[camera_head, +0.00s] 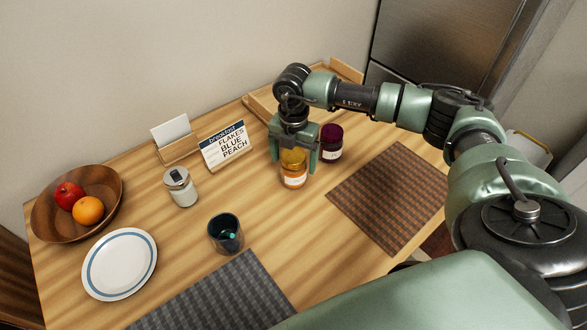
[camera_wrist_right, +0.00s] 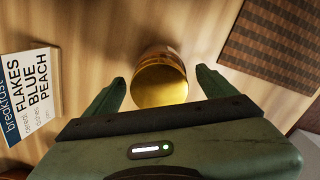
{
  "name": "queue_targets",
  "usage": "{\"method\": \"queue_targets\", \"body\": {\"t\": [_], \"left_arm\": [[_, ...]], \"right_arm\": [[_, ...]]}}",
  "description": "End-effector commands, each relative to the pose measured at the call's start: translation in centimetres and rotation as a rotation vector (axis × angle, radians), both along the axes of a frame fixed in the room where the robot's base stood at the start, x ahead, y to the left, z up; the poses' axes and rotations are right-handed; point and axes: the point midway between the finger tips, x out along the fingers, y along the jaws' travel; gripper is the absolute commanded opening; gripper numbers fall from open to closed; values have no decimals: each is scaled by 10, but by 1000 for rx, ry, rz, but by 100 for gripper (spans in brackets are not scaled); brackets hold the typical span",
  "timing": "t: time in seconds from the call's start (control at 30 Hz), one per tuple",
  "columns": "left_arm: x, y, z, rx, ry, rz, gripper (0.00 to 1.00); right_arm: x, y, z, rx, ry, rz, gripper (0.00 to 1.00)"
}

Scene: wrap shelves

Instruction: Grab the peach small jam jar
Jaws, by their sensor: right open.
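The peach jam jar (camera_head: 294,174), small with orange contents and a gold lid, stands upright on the wooden table. Its gold lid (camera_wrist_right: 160,82) shows in the wrist view, between and a little ahead of the fingers. My right gripper (camera_head: 294,158) is open and comes down from above, with its fingers on either side of the jar's top. In the wrist view the right gripper (camera_wrist_right: 160,85) shows gaps between both fingers and the jar. A dark purple jar (camera_head: 331,143) stands close by on the right. My left gripper is not in view.
A breakfast card (camera_head: 226,146) stands left of the jar. A brown mat (camera_head: 390,196) lies right, a grey mat (camera_head: 220,300) in front. A wooden tray (camera_head: 262,107) is behind.

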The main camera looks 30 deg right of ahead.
Motion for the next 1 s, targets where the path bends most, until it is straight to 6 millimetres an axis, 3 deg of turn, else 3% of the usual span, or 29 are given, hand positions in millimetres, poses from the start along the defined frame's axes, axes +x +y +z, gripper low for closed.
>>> {"method": "queue_targets", "body": {"t": [0.07, 0.37, 0.77, 1.0], "left_arm": [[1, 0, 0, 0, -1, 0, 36], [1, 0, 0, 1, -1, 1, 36], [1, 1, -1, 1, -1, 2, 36], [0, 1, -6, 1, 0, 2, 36]], "right_arm": [[0, 0, 0, 0, 0, 0, 86], [0, 0, 0, 0, 0, 1, 3], [1, 0, 8, 1, -4, 1, 0], [2, 0, 44, 2, -8, 1, 0]]}}
